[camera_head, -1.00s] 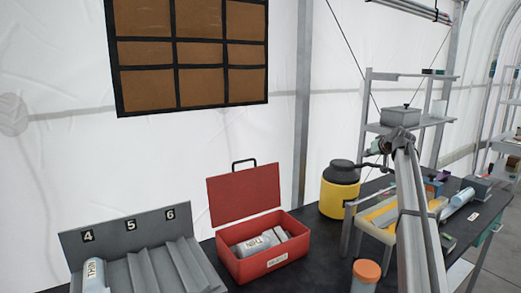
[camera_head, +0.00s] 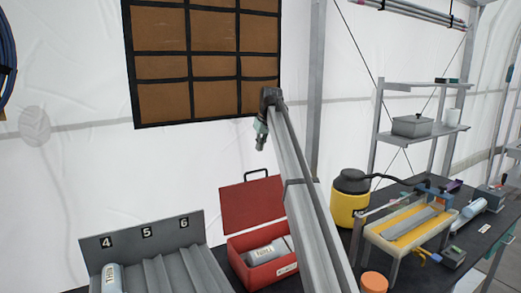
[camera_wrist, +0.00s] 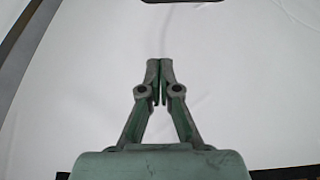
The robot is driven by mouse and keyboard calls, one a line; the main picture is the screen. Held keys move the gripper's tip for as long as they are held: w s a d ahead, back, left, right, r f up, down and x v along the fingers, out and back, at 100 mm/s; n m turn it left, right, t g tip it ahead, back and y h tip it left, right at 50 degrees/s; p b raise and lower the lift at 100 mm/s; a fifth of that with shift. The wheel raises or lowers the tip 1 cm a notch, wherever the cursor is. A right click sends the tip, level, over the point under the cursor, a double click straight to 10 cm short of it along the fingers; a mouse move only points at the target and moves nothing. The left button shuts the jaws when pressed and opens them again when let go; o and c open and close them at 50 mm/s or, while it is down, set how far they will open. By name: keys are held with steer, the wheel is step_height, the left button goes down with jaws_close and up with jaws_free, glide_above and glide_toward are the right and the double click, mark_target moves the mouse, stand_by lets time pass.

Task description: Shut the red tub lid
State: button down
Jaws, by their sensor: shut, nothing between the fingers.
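The red tub (camera_head: 268,270) stands on the dark table in the head view. Its lid (camera_head: 250,203) is open, standing up at the back with a black handle on its top edge. A pale labelled cylinder (camera_head: 262,254) lies inside the tub. My arm crosses in front of the tub's right side and hides part of it. My gripper (camera_head: 260,148) is above the lid, in front of the wall, apart from the tub. In the wrist view my gripper (camera_wrist: 159,62) is shut with its fingertips together and nothing between them. The tub does not show clearly there.
A grey rack (camera_head: 150,250) with slots marked 4, 5 and 6 stands left of the tub. A yellow canister (camera_head: 348,205) and a yellow-topped tray stand (camera_head: 405,225) are to the right. An orange-topped jar (camera_head: 374,282) is at the front. A brown pocket panel (camera_head: 205,65) hangs behind.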

step_height(320, 180, down, 8)
steer(key=p, duration=0.4)
steer(key=shift+s+d+p, duration=0.2)
steer(key=shift+s+p, duration=0.1)
steer(key=shift+p, duration=0.05)
